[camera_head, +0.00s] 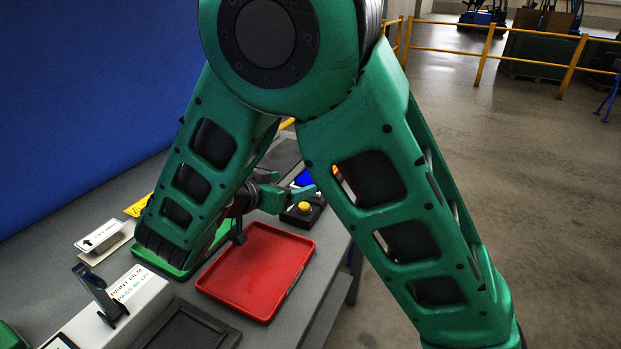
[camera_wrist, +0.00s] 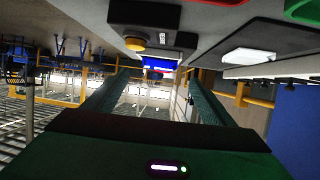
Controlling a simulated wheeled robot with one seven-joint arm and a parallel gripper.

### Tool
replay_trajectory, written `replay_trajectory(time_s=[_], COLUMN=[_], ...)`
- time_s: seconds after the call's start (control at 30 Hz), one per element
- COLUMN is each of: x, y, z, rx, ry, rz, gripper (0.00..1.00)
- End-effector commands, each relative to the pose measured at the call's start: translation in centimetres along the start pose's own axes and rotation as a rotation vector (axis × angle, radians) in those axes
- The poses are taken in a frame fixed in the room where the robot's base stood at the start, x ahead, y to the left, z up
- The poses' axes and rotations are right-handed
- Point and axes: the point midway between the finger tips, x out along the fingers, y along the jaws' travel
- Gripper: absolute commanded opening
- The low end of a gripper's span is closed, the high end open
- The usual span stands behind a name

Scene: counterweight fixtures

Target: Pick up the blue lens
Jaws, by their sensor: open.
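A bright blue piece (camera_head: 304,178), which may be the blue lens, shows at the far end of the bench in the head view, partly hidden by my gripper. A blue patch (camera_wrist: 158,63) also shows in the wrist view, beyond and between my fingertips; its shape is too small to tell. My gripper (camera_wrist: 160,77) is open, its two green fingers spread with nothing between them. In the head view one green finger (camera_head: 286,194) reaches toward the blue piece, and my arm hides much of the gripper.
A yellow button on a black box (camera_head: 304,208) stands close beside my gripper. A red tray (camera_head: 258,272) lies nearer, with a green tray (camera_head: 165,266) to its left. A white labelled block (camera_head: 140,290) stands front left. A blue wall (camera_head: 80,100) borders the bench.

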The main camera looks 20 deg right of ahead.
Motion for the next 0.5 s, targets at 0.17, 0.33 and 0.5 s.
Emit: replay_trajectory(time_s=[0.17,0.33,0.5], x=[1.6,2.4,4.5], y=[0.1,0.1,0.1], z=[0.0,0.0,0.1], rx=[-0.001,-0.001,-0.001], ry=[-0.001,-0.001,-0.002], rz=[0.001,0.001,0.002], gripper=[0.77,0.77,0.77])
